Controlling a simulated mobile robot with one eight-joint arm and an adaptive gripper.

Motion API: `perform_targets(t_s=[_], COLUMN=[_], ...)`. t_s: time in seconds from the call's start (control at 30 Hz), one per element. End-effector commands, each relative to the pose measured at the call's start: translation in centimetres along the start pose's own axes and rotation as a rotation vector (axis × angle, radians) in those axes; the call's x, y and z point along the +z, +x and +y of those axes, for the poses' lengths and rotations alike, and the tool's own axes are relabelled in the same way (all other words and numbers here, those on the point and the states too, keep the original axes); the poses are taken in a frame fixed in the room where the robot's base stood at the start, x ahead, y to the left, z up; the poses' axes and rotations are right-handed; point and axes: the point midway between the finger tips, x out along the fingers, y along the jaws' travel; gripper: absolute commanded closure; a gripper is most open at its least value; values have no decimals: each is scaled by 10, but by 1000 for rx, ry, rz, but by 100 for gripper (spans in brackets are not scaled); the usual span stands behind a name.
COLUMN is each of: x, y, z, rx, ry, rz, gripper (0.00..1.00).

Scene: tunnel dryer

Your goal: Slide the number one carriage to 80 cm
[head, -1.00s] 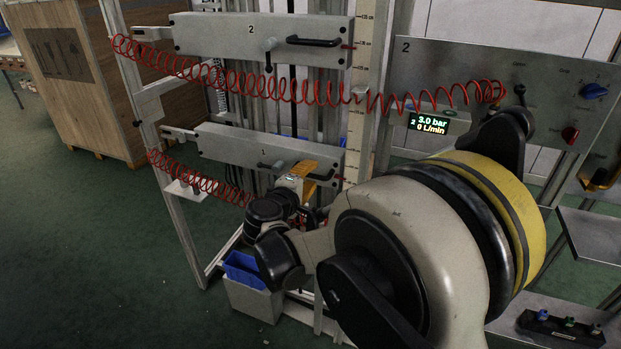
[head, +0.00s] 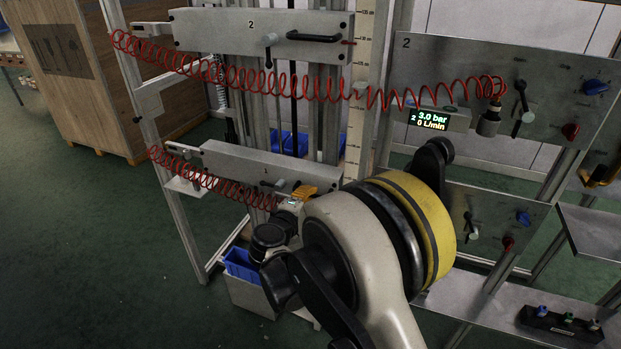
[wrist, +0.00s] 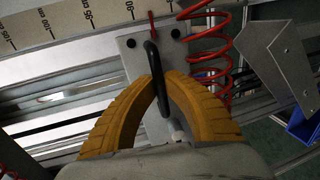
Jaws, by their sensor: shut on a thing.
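The number one carriage (head: 235,161) is the lower grey plate marked 1 on the upright frame, below the number two carriage (head: 240,26). My gripper (head: 303,191) is at its right end, its yellow fingers partly visible. In the wrist view my gripper (wrist: 160,76) is shut on the carriage's black bar handle (wrist: 156,85), a finger on either side. The scale (wrist: 75,28) shows 105, 100, 95 and 90; the carriage's red pointer (wrist: 152,25) lies just past 90, on the lower-number side. A small lever (head: 272,183) sits left of the handle.
Red coiled hoses (head: 230,190) hang along the carriages. A grey box with a blue bin (head: 242,265) stands below at the left. Control panels (head: 480,80) fill the right. A wooden crate (head: 85,70) stands behind left; the green floor in front of it is clear.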

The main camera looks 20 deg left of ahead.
Motion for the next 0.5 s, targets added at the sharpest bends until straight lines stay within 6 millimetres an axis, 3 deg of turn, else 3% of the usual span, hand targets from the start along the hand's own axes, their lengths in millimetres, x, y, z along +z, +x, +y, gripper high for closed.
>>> perform_targets(t_s=[0.03, 0.2, 0.5], x=[1, 1, 1], y=[3, 10, 17], z=[-15, -51, -81], rx=[-4, -4, -3], ry=[2, 2, 2], rz=[-2, -2, -2], gripper=[100, 100, 100])
